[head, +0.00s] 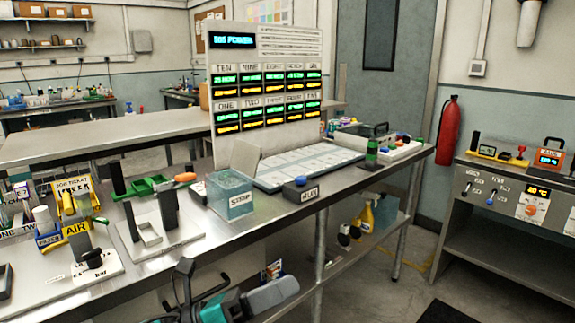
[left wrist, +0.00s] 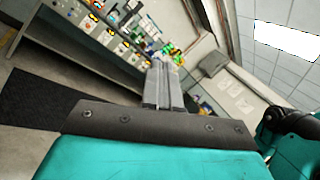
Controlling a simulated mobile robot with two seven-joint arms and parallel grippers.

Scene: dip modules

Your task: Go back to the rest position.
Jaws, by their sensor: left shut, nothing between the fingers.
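My left gripper shows from behind in the left wrist view (left wrist: 163,84). Its two grey fingers lie together, shut, with nothing between them. In the head view, dark, grey and teal parts of my own arm show at the bottom edge, in front of the metal workbench (head: 150,275) and apart from the things on it. I cannot make out the fingertips clearly there. My right gripper is in neither view.
The bench carries a display panel (head: 285,50), a clear blue bin (head: 230,192), a white fixture with dark uprights (head: 150,235) and a yellow job ticket stand (head: 72,196). A control bench (head: 500,180) stands at right, near a red extinguisher (head: 448,130). Floor between is clear.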

